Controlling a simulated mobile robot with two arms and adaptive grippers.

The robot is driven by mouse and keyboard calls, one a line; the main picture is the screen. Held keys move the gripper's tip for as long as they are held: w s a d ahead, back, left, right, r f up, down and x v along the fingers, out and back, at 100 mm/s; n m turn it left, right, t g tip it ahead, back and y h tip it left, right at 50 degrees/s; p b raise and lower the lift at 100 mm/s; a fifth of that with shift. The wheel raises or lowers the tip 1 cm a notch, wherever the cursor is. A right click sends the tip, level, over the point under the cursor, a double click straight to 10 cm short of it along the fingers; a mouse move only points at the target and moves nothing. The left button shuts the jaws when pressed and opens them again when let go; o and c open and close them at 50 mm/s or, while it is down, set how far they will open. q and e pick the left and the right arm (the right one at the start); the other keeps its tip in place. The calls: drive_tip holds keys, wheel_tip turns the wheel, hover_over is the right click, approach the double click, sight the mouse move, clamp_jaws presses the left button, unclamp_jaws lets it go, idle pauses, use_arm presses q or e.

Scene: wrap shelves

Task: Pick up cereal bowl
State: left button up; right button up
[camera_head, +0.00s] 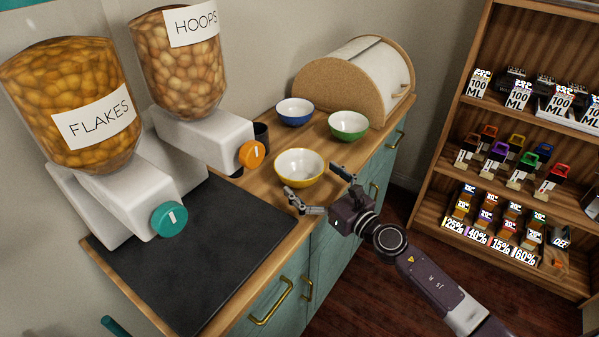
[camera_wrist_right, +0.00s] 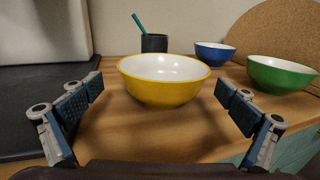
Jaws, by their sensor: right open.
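A yellow bowl (camera_head: 300,167), white inside, stands upright and empty on the wooden counter near its front edge. In the right wrist view the yellow bowl (camera_wrist_right: 164,82) is straight ahead, beyond and between the fingers. A blue bowl (camera_head: 294,111) and a green bowl (camera_head: 348,125) stand behind it; both also show in the right wrist view, blue (camera_wrist_right: 214,54) and green (camera_wrist_right: 281,74). My right gripper (camera_head: 318,188) is open and empty, at the front side of the yellow bowl. It also shows in the right wrist view (camera_wrist_right: 158,115). My left gripper is not in view.
Cereal dispensers labelled FLAKES (camera_head: 75,110) and HOOPS (camera_head: 184,70) stand left on the counter. A dark cup (camera_wrist_right: 154,43) with a teal stick is behind the yellow bowl. A bread box (camera_head: 325,90) is at the back. A stocked shelf (camera_head: 440,185) stands right.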

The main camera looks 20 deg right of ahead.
sight(287, 154)
drive_tip(key=x, duration=0.4)
drive_tip(key=shift+w+d+r, duration=0.15)
drive_tip(key=shift+w+r, duration=0.1)
drive_tip(key=shift+w, duration=0.5)
drive_tip(key=c, duration=1.2)
drive_tip(key=shift+o, duration=0.2)
drive_tip(key=shift+p, duration=0.3)
